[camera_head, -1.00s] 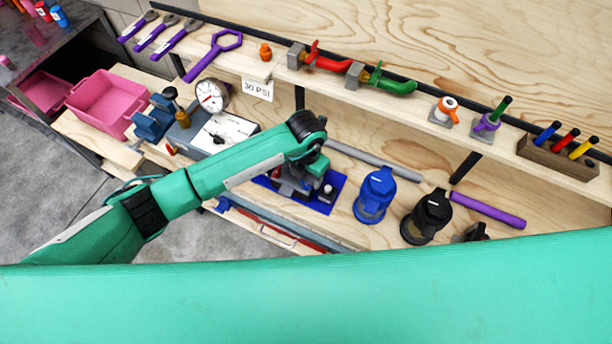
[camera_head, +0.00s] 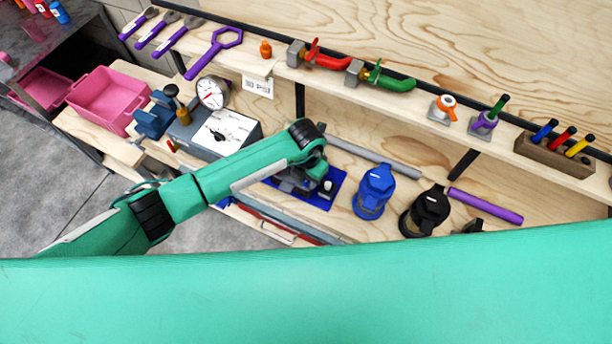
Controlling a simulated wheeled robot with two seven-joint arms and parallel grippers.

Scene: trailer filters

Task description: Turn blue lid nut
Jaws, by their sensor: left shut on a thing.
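My left gripper (camera_head: 298,182) is low over a blue mat (camera_head: 320,203) on the workbench. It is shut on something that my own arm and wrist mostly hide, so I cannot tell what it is. A small pale-topped part (camera_head: 328,186) shows just right of the gripper. A blue filter housing (camera_head: 374,192) with a blue lid stands upright right of the mat, apart from the gripper. A separate lid nut cannot be made out. My right gripper is not in view.
A black filter housing (camera_head: 425,212) stands right of the blue one. Behind them lie a grey tube (camera_head: 372,162) and a purple tube (camera_head: 485,206). A gauge box (camera_head: 225,135) and pink bin (camera_head: 105,98) are left. A shelf (camera_head: 440,125) with valves runs behind.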

